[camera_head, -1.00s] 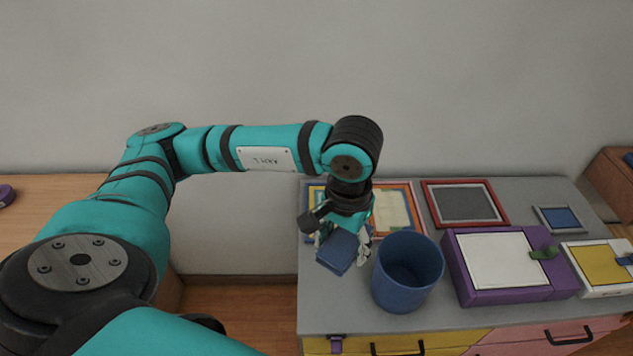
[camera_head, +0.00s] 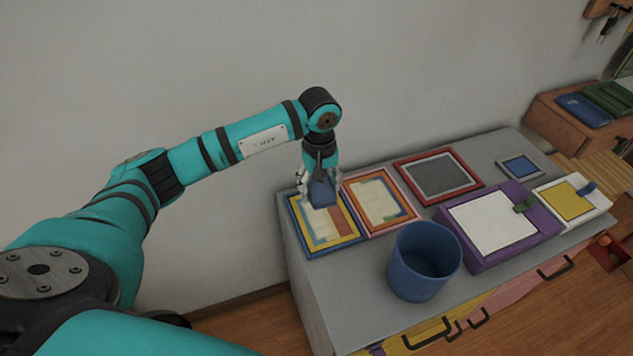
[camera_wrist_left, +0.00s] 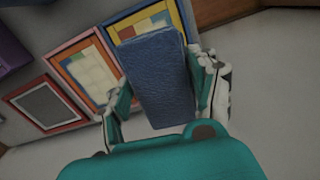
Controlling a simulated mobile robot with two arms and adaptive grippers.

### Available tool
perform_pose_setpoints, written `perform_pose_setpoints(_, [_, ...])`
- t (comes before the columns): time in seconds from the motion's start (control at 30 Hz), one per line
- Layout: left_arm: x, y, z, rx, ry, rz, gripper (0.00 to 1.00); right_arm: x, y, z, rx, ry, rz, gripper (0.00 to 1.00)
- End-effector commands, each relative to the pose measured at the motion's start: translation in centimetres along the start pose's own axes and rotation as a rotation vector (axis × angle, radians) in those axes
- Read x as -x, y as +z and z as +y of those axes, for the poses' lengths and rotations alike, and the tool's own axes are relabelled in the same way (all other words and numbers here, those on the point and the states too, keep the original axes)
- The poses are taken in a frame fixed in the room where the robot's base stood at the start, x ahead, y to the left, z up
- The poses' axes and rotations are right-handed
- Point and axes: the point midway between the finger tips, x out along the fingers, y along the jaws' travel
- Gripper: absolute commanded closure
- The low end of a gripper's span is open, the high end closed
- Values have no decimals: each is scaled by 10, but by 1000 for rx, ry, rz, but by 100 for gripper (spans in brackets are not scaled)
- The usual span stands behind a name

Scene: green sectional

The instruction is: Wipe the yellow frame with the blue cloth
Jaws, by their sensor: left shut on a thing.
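The yellow frame (camera_head: 343,238), with a blue outer edge and a patchwork picture inside, lies flat at the left end of the grey dresser top. My left gripper (camera_head: 319,185) is over its far part, shut on the blue cloth (camera_head: 322,194), a folded dark blue block. The cloth covers part of the frame; I cannot tell whether it touches it. In the left wrist view the cloth (camera_wrist_left: 160,78) sits between both fingers of my left gripper (camera_wrist_left: 165,85), with part of the frame (camera_wrist_left: 150,21) behind it. My right gripper is not in view.
An orange frame (camera_head: 411,214) lies right beside the yellow one, then a red frame (camera_head: 470,184). A blue bin (camera_head: 421,265) stands in front. A purple box (camera_head: 478,261) and a small blue-centred frame (camera_head: 519,168) lie farther right. The wall rises behind the dresser.

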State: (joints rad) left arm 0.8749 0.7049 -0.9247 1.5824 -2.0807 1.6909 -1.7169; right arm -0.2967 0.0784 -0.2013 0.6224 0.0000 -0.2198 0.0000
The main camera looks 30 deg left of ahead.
Motion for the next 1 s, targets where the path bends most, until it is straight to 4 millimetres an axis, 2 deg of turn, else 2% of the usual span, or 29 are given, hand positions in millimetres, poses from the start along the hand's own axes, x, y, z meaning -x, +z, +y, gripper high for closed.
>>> perform_pose_setpoints(0.1, [-11,-12,-2,67,-12,-2,66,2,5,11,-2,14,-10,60])
perform_pose_setpoints(0.23, [-17,-16,-3,91,-15,-1,66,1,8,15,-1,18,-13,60])
perform_pose_setpoints(0.43, [-28,-16,-3,90,-16,-1,66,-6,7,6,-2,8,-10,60])
perform_pose_setpoints(0.63, [-49,-16,-3,91,-15,-2,66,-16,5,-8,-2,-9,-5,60])
perform_pose_setpoints(0.97, [-89,-16,-4,90,-16,-2,66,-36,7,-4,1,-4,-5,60])
perform_pose_setpoints(1.0, [-96,-17,-4,89,-15,0,66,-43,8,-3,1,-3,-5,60])
